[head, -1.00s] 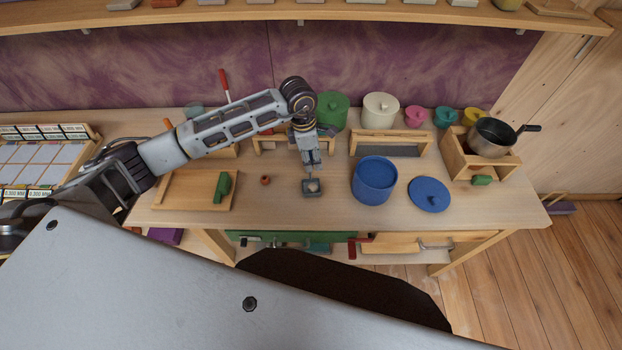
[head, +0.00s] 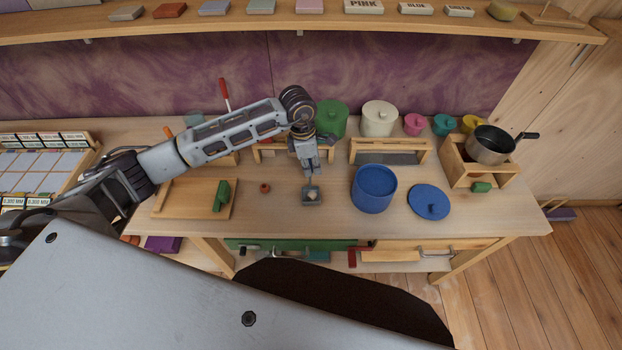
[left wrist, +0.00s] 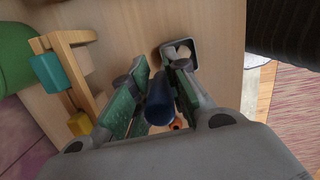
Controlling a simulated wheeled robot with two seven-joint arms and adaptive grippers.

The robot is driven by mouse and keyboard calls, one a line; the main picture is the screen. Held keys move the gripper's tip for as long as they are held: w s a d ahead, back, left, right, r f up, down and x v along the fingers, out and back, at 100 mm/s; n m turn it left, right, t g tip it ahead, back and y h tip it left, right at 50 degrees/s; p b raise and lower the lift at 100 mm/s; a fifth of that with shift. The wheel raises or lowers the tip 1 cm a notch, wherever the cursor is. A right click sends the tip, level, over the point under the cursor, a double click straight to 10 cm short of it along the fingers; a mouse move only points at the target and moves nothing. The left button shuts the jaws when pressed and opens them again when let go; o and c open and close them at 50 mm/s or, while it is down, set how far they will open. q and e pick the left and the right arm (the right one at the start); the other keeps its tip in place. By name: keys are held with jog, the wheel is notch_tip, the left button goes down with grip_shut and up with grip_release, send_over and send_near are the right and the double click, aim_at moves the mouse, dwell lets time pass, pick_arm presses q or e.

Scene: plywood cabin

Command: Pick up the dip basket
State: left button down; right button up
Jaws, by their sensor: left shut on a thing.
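The dip basket (head: 312,196) is a small square grey basket with pale contents, near the middle of the workbench (head: 330,222). In the left wrist view the basket (left wrist: 193,52) shows beyond the fingertips, with its dark blue handle (left wrist: 160,99) between the green finger pads. My left gripper (head: 309,176) reaches down from above and is shut on that handle; it also shows in the left wrist view (left wrist: 158,92). I cannot tell whether the basket touches the bench or hangs just above it. My right gripper is out of view.
A blue pot (head: 373,190) stands close to the right, with its blue lid (head: 429,202) beside it. A small reddish ring (head: 265,187) and a wooden board (head: 185,198) lie to the left. Several lidded pots stand behind. The bench front is clear.

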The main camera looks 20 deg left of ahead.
pick_arm(q)
jog(key=shift+r, duration=0.1)
notch_tip(320, 180, up, 8)
jog(key=shift+r+b, duration=0.1)
jog(key=shift+b, duration=0.9)
jog(key=shift+r, duration=0.85)
jog(key=shift+f, duration=0.1)
